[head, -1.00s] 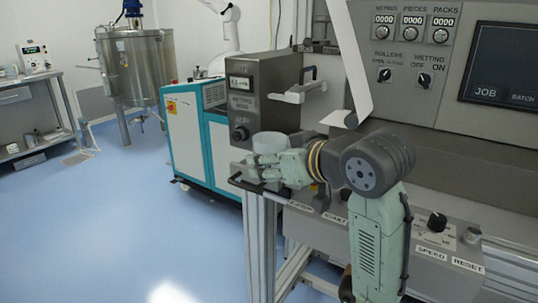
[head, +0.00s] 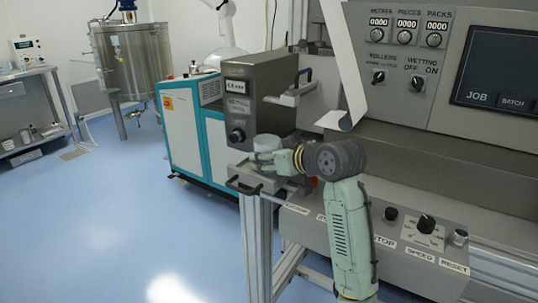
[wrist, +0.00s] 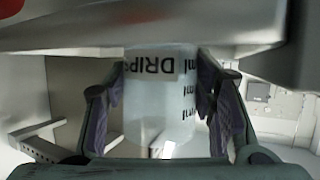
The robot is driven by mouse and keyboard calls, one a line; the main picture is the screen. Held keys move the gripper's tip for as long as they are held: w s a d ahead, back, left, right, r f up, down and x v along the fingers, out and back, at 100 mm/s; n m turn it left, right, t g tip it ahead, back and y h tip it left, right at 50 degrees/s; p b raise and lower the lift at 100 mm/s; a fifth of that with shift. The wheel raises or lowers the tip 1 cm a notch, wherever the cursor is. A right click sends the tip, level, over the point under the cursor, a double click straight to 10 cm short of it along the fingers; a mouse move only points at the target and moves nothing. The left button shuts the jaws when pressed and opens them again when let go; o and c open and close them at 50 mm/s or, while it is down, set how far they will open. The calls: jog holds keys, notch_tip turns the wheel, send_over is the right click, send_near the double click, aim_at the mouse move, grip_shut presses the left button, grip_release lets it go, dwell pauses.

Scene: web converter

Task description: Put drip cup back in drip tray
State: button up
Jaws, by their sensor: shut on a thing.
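The drip cup (wrist: 158,105) is a translucent white cup with "DRIPS" and "ml" marks, held between the two finger pads in the wrist view. In the head view the cup (head: 266,143) shows at the end of my arm, below the grey readout box. My gripper (wrist: 160,100) is shut on the cup; it also shows in the head view (head: 280,160). The drip tray (head: 247,181) appears to be the grey tray with a dark front handle under the cup. My gripper hides part of it, and I cannot tell whether the cup touches it.
The grey readout box (head: 238,105) stands close behind the cup. The control panel with knobs (head: 426,224) lies right of my arm. Open blue floor (head: 130,220) is at left.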

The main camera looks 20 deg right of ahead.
jog(key=shift+f, duration=0.15)
jog(key=o, duration=1.2)
jog(key=shift+o, duration=0.2)
